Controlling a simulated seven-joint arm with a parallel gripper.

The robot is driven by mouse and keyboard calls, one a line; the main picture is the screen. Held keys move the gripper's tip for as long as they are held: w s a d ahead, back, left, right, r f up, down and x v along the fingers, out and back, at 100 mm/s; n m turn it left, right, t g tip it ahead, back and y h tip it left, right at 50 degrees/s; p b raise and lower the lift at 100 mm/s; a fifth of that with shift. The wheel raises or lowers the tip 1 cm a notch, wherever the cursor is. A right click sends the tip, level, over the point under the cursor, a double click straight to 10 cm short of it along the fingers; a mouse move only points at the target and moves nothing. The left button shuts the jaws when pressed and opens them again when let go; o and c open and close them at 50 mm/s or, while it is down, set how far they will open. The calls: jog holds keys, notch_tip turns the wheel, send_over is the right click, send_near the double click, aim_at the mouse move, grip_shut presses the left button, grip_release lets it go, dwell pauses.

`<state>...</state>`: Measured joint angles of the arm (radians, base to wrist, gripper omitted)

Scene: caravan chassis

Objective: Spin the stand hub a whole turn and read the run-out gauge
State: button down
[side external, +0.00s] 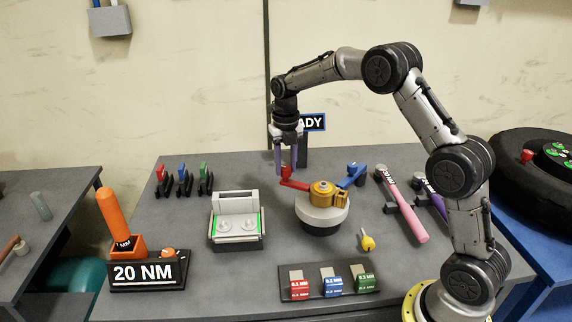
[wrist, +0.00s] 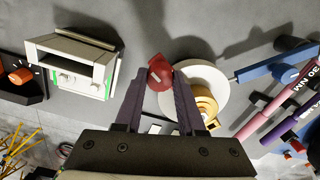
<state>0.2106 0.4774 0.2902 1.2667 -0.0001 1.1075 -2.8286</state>
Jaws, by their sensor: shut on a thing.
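The stand hub is a brass-coloured hub (side external: 323,188) on a round white disc (side external: 325,213) with a dark base. A red arm (side external: 297,185) reaches left from it to an upright red knob (side external: 287,173). My gripper (side external: 286,168) points down and is shut on this knob, which also shows between the fingertips in the wrist view (wrist: 159,73). In the wrist view, the hub (wrist: 205,105) is partly hidden by my right finger. A blue arm (side external: 352,177) stands at the hub's right; I cannot tell whether it carries the gauge. No gauge reading is legible.
A grey-white fixture (side external: 236,226) stands left of the hub. Red, blue and green blocks (side external: 331,284) sit in front, near a yellow-headed key (side external: 368,242). Pink and purple-handled tools (side external: 408,220) lie right.

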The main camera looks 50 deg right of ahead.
jog(key=c, duration=0.5)
grip_release()
notch_tip(320, 180, up, 14)
dwell(0.4)
